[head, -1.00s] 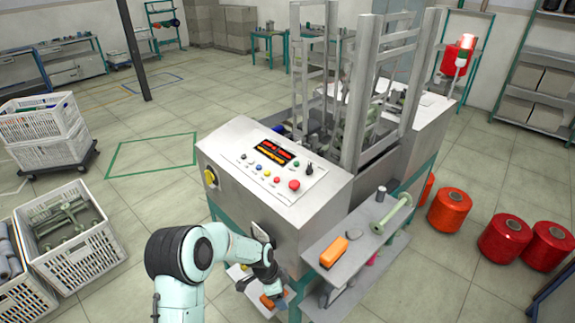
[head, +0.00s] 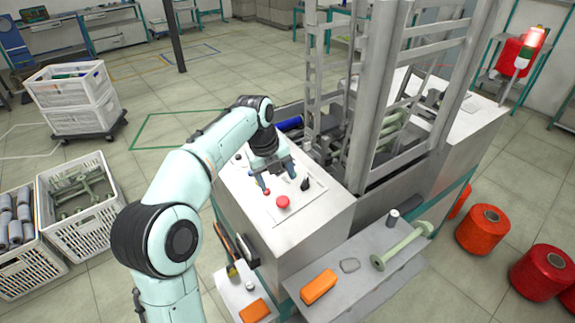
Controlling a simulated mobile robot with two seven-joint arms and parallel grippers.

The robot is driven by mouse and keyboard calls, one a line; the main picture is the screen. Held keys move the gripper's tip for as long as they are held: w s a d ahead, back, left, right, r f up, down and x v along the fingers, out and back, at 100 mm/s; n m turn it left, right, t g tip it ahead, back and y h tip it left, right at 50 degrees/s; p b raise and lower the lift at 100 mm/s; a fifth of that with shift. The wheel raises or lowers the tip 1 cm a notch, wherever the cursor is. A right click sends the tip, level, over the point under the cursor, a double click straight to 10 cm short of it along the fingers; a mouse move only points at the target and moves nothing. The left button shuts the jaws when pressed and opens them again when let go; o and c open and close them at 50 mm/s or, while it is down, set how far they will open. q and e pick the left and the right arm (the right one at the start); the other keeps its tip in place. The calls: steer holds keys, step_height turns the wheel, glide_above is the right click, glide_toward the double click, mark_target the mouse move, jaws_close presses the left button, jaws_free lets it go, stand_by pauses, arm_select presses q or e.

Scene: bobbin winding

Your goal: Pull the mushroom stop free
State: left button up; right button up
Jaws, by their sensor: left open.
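The red mushroom stop (head: 282,202) sits on the sloping control panel (head: 305,215) on top of the grey machine, near the panel's front edge. My left gripper (head: 279,187) is over the panel, pointing down, just behind the mushroom stop. Its fingers are apart, and I see nothing between them except panel surface. The gripper and arm hide the displays and most buttons. A black selector knob (head: 305,184) shows to the right of the gripper. My right gripper is out of view.
A side shelf (head: 385,262) at the front right holds an orange block (head: 319,286) and a green bobbin (head: 401,246). The machine's upright metal frame (head: 372,100) rises behind the panel. White crates (head: 85,208) stand on the floor at left.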

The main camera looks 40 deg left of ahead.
mark_target(283, 200)
arm_select(q)
steer(key=x, duration=0.1)
steer(key=b+x, duration=0.1)
steer(key=x, duration=0.3)
steer(key=shift+s+f, duration=0.25)
steer(key=shift+f, duration=0.05)
steer(key=shift+d+f+b, duration=0.1)
steer(key=shift+f+b, duration=0.3)
steer(key=shift+f, duration=0.35)
steer(key=shift+w+b+x, duration=0.2)
steer(key=shift+b+x, duration=0.15)
steer(key=shift+x, duration=1)
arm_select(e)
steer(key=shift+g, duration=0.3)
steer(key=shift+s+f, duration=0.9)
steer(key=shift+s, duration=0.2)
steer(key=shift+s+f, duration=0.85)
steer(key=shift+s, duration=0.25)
